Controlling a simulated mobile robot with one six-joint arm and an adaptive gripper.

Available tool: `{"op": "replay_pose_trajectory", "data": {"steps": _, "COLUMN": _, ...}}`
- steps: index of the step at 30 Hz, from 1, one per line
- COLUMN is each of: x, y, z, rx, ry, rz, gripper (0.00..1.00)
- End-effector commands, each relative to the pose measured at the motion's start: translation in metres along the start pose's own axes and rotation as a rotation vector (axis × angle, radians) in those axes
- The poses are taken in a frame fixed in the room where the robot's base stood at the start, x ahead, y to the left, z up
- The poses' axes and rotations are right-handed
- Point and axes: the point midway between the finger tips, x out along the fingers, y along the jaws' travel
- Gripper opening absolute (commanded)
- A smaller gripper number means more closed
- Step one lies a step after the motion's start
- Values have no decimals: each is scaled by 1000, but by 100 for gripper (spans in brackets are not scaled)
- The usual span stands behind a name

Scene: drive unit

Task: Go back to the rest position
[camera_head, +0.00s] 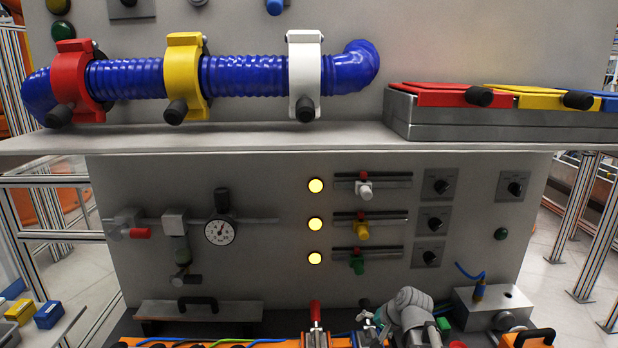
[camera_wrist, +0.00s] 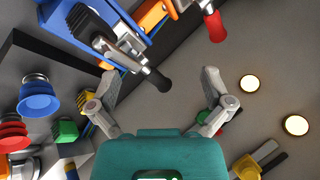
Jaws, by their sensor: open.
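My gripper (camera_wrist: 159,76) is open in the wrist view, its two grey fingers spread wide with nothing held. A black-handled lever clamp (camera_wrist: 157,79) reaches into the picture between the fingers; I cannot tell its distance from them. A red-handled lever (camera_wrist: 213,24) stands to the upper right, apart from the fingers. In the head view my grey arm shows at the bottom, right of the centre, low in front of the panel; the fingers are not clear there.
A shelf (camera_head: 250,138) juts out above, carrying a blue hose (camera_head: 245,76) in red, yellow and white clamps. The panel below has lit lamps (camera_head: 316,224), sliders (camera_head: 362,229) and a gauge (camera_head: 221,232). A metal box (camera_head: 492,305) stands right of my arm. Coloured suction cups (camera_wrist: 38,100) are at left.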

Motion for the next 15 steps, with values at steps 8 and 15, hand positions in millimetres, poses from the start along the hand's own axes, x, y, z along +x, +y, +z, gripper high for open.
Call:
{"op": "replay_pose_trajectory", "data": {"steps": 8, "x": -7, "y": 38, "z": 82, "rx": -329, "ry": -204, "rz": 340, "gripper": 100}}
{"op": "replay_pose_trajectory", "data": {"steps": 15, "x": -21, "y": 59, "z": 109, "rx": -459, "ry": -304, "rz": 502, "gripper": 100}}
